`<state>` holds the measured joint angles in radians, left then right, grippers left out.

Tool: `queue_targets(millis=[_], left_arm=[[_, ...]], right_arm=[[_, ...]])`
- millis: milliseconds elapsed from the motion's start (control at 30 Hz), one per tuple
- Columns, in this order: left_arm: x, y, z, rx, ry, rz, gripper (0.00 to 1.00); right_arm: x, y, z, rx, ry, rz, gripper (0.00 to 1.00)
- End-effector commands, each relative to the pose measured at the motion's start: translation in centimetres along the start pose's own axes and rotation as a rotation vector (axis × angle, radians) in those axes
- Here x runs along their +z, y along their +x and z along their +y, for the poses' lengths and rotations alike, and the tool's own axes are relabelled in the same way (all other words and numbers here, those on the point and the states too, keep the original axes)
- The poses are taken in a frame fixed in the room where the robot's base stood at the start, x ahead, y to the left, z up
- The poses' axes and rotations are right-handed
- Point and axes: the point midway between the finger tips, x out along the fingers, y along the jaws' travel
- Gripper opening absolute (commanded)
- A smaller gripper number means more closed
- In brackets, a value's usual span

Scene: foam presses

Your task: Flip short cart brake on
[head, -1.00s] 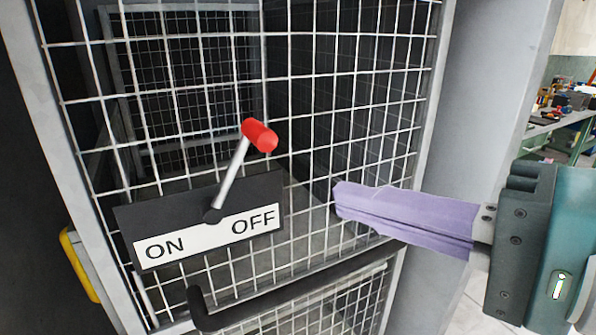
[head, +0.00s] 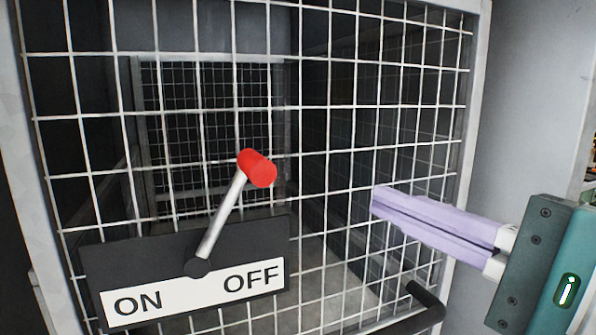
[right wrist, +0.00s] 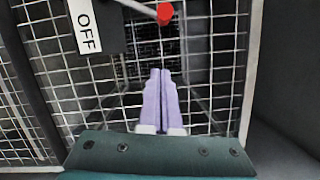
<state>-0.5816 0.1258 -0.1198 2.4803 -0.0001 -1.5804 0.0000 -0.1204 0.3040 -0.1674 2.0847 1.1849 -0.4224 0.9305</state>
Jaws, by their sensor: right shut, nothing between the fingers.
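The brake lever (head: 222,212) is a silver rod with a red knob (head: 257,168). It pivots on a dark plate (head: 150,255) with a white ON/OFF label (head: 195,292). The lever tilts up and to the right, toward the OFF side. My right gripper (head: 375,203), with purple fingers, is shut and empty, to the right of the knob and a little lower, apart from it. In the right wrist view the shut fingers (right wrist: 160,72) point toward the mesh, with the red knob (right wrist: 165,13) beyond their tips. My left gripper is not in view.
The cart's wire mesh (head: 330,120) stands behind the lever, with a grey frame post (head: 475,100) at the right. A black bar handle (head: 415,310) is at the lower right, below my right gripper. The space between the fingers and the knob is clear.

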Motion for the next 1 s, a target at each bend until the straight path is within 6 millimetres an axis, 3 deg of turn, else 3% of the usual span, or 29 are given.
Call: queue_targets(millis=[400, 633, 1000], left_arm=[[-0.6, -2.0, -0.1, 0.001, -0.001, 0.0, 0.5], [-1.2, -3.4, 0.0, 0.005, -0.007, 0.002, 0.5], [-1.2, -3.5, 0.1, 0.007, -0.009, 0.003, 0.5]], right_arm=[[0.7, 8.4, -0.4, 0.0, 0.003, -0.004, 0.0], [3.5, 8.9, -0.2, 0.001, 0.002, -0.002, 0.0], [4.0, 9.0, 0.0, 0.0, -0.001, -0.002, 0.0]])
